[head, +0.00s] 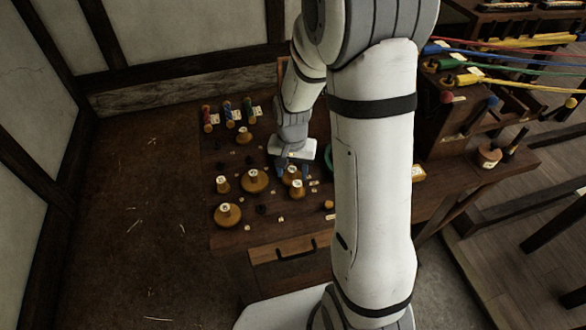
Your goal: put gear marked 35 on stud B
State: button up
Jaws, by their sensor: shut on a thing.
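My gripper (293,170) is low over the worktable, its fingers on either side of a wooden gear (290,177) with a raised hub. It is shut on this gear; whether the gear is clear of the table cannot be told. Close in front is another hub with a pale label (297,188). More wooden gears stand on the table: a large one (228,213) front left, a small one (222,184), a large one (255,181) and one at the back (243,136). Their numbers are too small to read. Small pale tags (279,218) lie among dark spots; stud B cannot be made out.
Red, blue and green spools (227,114) stand at the table's back left. My arm hides the table's right middle. A rack with coloured ropes (500,62) and a small pot (488,156) are at the right. The table (232,240) has a bare front strip.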

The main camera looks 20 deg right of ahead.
jog(key=o, duration=0.9)
jog(key=shift+o, duration=0.2)
jog(key=shift+r+p, duration=2.85)
jog(key=shift+r, duration=1.2)
jog(key=shift+r, duration=0.15)
jog(key=s+r+n+t, duration=0.3)
jog(key=s+r+n, duration=0.2)
jog(key=s+r, duration=1.1)
jog(key=shift+d, duration=0.15)
